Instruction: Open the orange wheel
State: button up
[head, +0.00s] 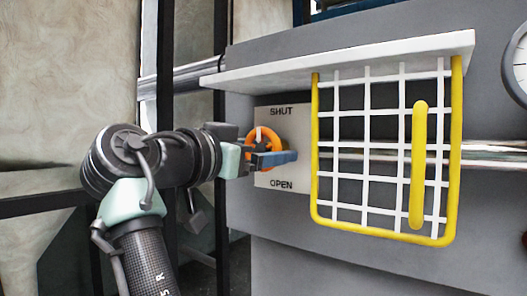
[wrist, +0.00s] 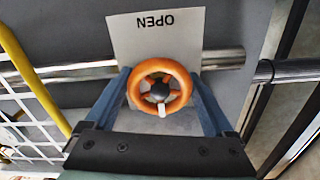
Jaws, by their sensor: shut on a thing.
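The orange wheel (head: 262,142) is mounted in front of a pale plate (head: 298,150) marked SHUT at the top and OPEN at the bottom. In the head view my gripper (head: 275,158) is at the wheel and hides part of its lower right side. In the wrist view the wheel (wrist: 160,86) lies between the two blue fingers of my gripper (wrist: 161,92), which is shut on its rim. A white mark (wrist: 162,110) shows on the wheel, at its top in the head view. The wheel has a dark hub.
A white grid guard with a yellow frame (head: 457,150) stands close to the right of the plate. A pale shelf (head: 350,60) juts out above. A metal pipe (wrist: 222,58) runs behind the wheel. A round gauge (head: 520,65) is at the far right.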

jog(key=n+b, duration=0.1)
jog(key=n, duration=0.3)
jog(key=shift+n, duration=0.3)
jog(key=n, duration=0.4)
jog(key=shift+n+b, duration=0.3)
jog(key=n, duration=0.4)
jog(key=shift+d+r, duration=0.1)
jog(key=shift+r, duration=0.05)
jog(key=shift+s+n, duration=0.1)
jog(key=shift+n, duration=2)
jog(key=o, duration=1.1)
